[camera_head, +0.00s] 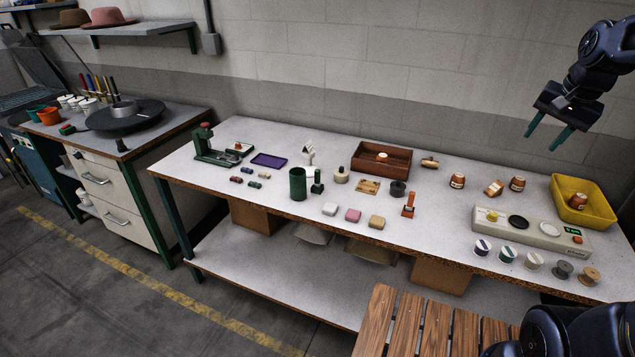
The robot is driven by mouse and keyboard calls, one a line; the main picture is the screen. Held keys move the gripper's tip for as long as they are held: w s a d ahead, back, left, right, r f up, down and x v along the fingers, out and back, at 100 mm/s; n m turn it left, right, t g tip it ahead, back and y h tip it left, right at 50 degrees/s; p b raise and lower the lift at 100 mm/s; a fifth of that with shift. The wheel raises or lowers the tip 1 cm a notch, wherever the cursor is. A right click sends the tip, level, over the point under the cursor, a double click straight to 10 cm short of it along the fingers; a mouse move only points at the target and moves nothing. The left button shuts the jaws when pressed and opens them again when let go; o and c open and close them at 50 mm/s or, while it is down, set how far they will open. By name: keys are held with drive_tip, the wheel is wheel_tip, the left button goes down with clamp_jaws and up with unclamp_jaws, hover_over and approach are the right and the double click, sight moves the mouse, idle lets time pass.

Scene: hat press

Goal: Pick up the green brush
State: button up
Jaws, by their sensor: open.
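My gripper (545,137) is at the upper right, in the air above the table's back right, with two teal fingers apart and nothing between them. A small dark green upright piece (317,183), possibly the green brush, stands on the white table just right of a dark green cylinder (297,184). It is too small to tell for sure. My gripper is far to its right and well above it. Another small green item (68,129) lies on the left bench; I cannot tell what it is.
The white table (430,240) also holds a green press (215,148), a brown wooden tray (382,159), a yellow bin (582,203), a grey panel (500,231), several jars, spools and coloured blocks. A slatted wooden surface (420,320) is in front.

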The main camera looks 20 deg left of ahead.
drive_tip(key=w+a+m+g, duration=0.1)
drive_tip(key=w+a+m, duration=0.3)
drive_tip(key=w+a, duration=0.85)
drive_tip(key=m+g+h, duration=0.1)
drive_tip(key=m+g, duration=0.1)
drive_tip(key=m, duration=0.8)
approach(317, 170)
drive_tip(key=shift+a+f, duration=0.1)
drive_tip(key=shift+a, duration=0.2)
drive_tip(key=shift+a+f, duration=0.1)
drive_tip(key=shift+f, duration=0.15)
wheel_tip(317, 170, down, 5)
drive_tip(key=shift+r, duration=0.1)
drive_tip(key=shift+w+d+f, duration=0.1)
drive_tip(key=shift+d+f, duration=0.05)
drive_tip(key=shift+f, duration=1.25)
drive_tip(key=shift+w+d+f, duration=0.1)
drive_tip(key=shift+d+f, duration=0.1)
drive_tip(key=shift+f, duration=1.25)
drive_tip(key=shift+s, duration=0.1)
clamp_jaws()
drive_tip(key=shift+r, duration=0.1)
